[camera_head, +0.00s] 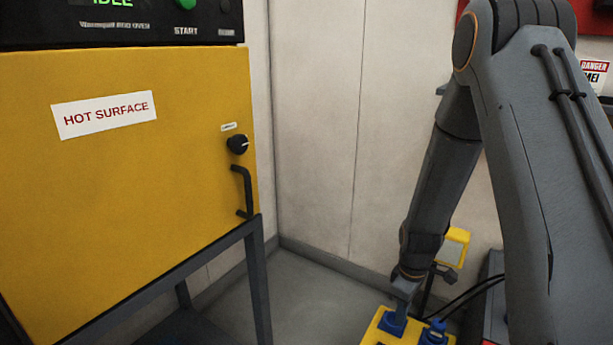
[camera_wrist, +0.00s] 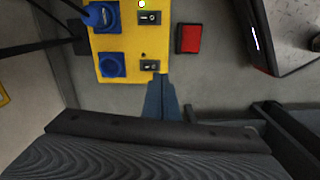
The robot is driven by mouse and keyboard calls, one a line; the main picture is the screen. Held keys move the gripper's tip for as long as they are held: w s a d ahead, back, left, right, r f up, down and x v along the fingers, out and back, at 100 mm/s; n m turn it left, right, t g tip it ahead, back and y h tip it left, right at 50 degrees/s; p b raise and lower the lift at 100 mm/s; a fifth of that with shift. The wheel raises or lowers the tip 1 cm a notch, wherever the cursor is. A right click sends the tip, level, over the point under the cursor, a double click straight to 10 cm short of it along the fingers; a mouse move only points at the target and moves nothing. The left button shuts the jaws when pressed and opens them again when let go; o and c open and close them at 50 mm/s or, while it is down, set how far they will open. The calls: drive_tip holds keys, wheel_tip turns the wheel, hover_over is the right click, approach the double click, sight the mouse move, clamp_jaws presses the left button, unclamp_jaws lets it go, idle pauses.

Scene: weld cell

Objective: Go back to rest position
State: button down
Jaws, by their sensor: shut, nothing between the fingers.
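My gripper (camera_wrist: 162,97) shows in the wrist view with its blue-grey fingers together and nothing between them. Its tips are at the lower edge of a yellow power box (camera_wrist: 123,43), close to the lower black rocker switch (camera_wrist: 149,65). I cannot tell whether they touch it. The box has two blue sockets; a blue plug (camera_wrist: 100,14) with a cable sits in the upper one, and the lower socket (camera_wrist: 112,65) is empty. In the head view my arm reaches down to the yellow box (camera_head: 373,338) at the bottom, where the fingertips are hard to make out.
A yellow oven (camera_head: 120,200) marked HOT SURFACE stands on a dark frame (camera_head: 258,285) at the left, its door handle (camera_head: 243,190) facing the arm. A red button (camera_wrist: 189,38) is right of the box. Black cables run beside the box. Bare floor (camera_head: 300,295) lies between.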

drive_tip(key=s+a+r+m, duration=0.1)
drive_tip(key=s+a+r, duration=0.3)
drive_tip(key=a+r, duration=0.3)
drive_tip(key=s+a+r+m, duration=0.1)
drive_tip(key=s+a+r, duration=0.2)
drive_tip(key=a+r, duration=0.5)
drive_tip(key=s+a+r+m, duration=0.1)
drive_tip(key=s+a+r, duration=0.35)
drive_tip(key=s, duration=0.35)
drive_tip(key=s+a+r+m, duration=0.1)
drive_tip(key=s+a+r, duration=0.3)
drive_tip(key=s, duration=0.5)
drive_tip(key=d+r+m+p, duration=0.5)
drive_tip(key=d+r+p, duration=1.2)
drive_tip(key=p, duration=0.7)
wheel_tip(320, 180, up, 4)
drive_tip(key=shift+s+f+m+p, duration=0.15)
drive_tip(key=shift+f+m+p, duration=0.1)
drive_tip(key=shift+m+p, duration=0.05)
